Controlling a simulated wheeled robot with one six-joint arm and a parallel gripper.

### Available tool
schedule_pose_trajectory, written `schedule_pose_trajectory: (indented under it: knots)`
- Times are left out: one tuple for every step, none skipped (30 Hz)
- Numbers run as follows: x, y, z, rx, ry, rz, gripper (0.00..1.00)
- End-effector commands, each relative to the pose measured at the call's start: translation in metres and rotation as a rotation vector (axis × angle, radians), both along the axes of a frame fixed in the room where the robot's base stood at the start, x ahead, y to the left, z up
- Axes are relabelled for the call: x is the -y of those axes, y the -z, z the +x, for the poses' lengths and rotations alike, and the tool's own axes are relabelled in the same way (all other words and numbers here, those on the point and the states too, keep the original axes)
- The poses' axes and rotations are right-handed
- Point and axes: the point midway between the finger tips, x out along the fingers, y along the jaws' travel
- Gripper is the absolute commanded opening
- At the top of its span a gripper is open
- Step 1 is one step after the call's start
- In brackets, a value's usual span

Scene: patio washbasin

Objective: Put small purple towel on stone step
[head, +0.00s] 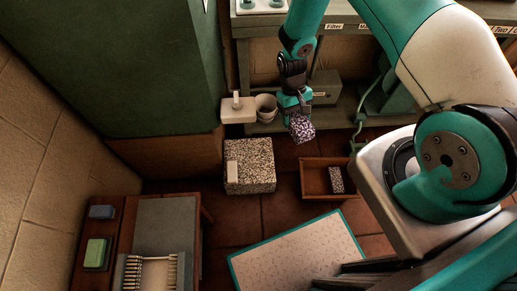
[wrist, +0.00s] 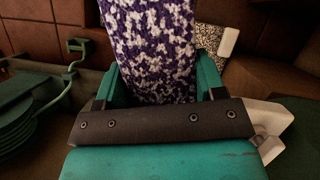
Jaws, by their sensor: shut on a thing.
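The small purple towel (head: 302,128), speckled purple and white, hangs in my gripper (head: 293,101) in the head view. In the wrist view the towel (wrist: 152,50) stands between the two fingers of my gripper (wrist: 158,90), which is shut on it. The stone step (head: 250,166) is a speckled grey block on the tiled floor, below and left of my gripper. A small pale bar (head: 232,174) lies at its left edge. Part of the step (wrist: 207,38) also shows behind the towel in the wrist view, partly hidden by it.
A wooden box (head: 313,184) with a speckled item inside stands right of the step. A white container (head: 238,109) and grey cups (head: 265,107) sit on a low shelf behind. A wooden table (head: 115,225) with a brush is at front left, and a teal-edged mat (head: 300,252) in front.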

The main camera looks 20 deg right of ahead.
Motion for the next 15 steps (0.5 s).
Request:
schedule_pose_trajectory:
  knots:
    - [0.000,0.032,0.009,0.006,0.000,0.000,0.35]
    - [0.000,0.039,0.012,0.005,0.000,0.000,0.35]
    - [0.000,0.047,0.017,0.005,0.001,0.000,0.35]
    - [0.000,0.053,0.021,0.005,0.001,0.000,0.35]
    - [0.001,0.060,0.025,0.005,0.001,0.001,0.35]
    - [0.001,0.068,0.030,0.005,0.001,0.001,0.35]
    - [0.001,0.073,0.033,0.005,0.001,0.001,0.35]
    - [0.001,0.080,0.037,0.004,0.002,0.000,0.35]
    - [0.001,0.087,0.041,0.004,0.002,0.000,0.35]
    - [0.001,0.093,0.045,0.006,0.002,0.000,0.35]
    - [0.001,0.099,0.048,0.005,0.003,0.000,0.35]
    - [0.001,0.107,0.052,0.004,0.004,0.000,0.35]
    - [0.001,0.112,0.055,0.004,0.006,0.000,0.35]
    - [0.001,0.118,0.059,0.005,0.009,0.000,0.35]
    - [0.001,0.126,0.063,0.004,0.014,0.000,0.35]
